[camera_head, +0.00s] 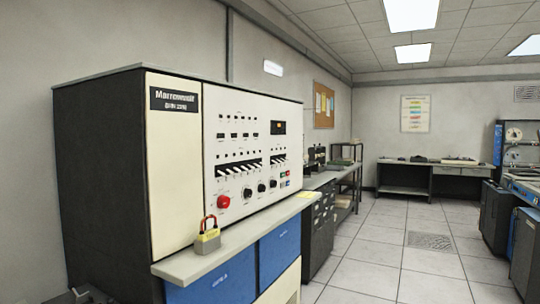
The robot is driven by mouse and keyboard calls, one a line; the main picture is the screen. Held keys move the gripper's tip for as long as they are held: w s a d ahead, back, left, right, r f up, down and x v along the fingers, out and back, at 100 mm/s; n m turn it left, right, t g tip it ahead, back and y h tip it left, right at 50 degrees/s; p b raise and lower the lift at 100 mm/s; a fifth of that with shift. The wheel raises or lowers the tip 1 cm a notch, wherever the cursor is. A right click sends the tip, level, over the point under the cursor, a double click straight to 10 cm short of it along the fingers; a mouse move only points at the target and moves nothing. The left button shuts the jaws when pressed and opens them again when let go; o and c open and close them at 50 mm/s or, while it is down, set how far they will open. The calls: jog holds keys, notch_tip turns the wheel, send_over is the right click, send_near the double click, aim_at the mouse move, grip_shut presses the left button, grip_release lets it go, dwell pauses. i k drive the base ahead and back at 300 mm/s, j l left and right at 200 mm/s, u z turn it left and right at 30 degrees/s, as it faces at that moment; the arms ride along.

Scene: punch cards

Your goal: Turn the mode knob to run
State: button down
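A cream control panel (240,170) is on the front of a large dark-sided cabinet at the left. Low on the panel sits a row of small dark round knobs: a left knob (247,192), a middle knob (261,188) and a right knob (273,183). Their labels are too small to read, so I cannot tell which is the mode knob or where it points. A larger red round control (223,202) is left of them.
A red-shackled padlock (208,236) stands on the cabinet's protruding ledge (190,266), below the panel. Blue drawers (280,250) are under the ledge. Dark benches (408,180) stand at the back and dark cabinets (495,210) at the right. The tiled floor (385,255) between is clear.

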aim_at(224, 201)
jog(key=i+j+z, duration=0.1)
jog(key=i, duration=0.25)
jog(key=i+j+z, duration=0.1)
jog(key=i, duration=0.3)
jog(key=i+j+z, duration=0.1)
jog(key=i, duration=0.25)
jog(key=j, duration=0.1)
